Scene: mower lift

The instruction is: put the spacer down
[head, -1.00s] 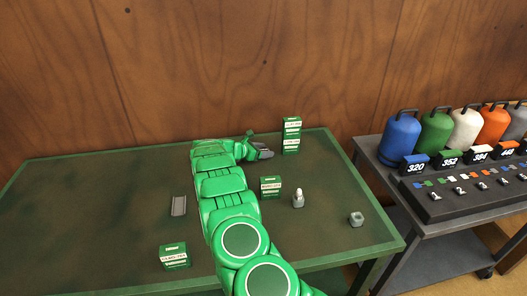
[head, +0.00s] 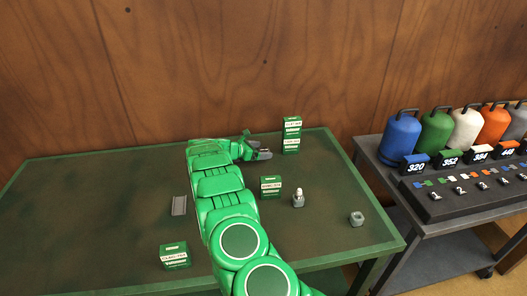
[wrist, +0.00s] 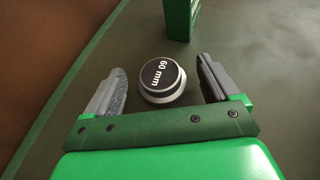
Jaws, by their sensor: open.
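The spacer (wrist: 162,78) is a dark round disc with a lighter grey rim, marked "60 mm" on top. In the wrist view it sits between the two grey fingers of my gripper (wrist: 161,67), with a gap on each side. The fingers are apart and do not grip it. It appears to rest on the dark green table (wrist: 262,78). I cannot make out the spacer there.
On the table are a green box (head: 271,187), another box (head: 174,256) at the front, a grey channel piece (head: 179,205), a small white-topped bottle (head: 298,199) and a grey block (head: 357,218). A cart (head: 395,182) with coloured canisters stands right. The table's left side is clear.

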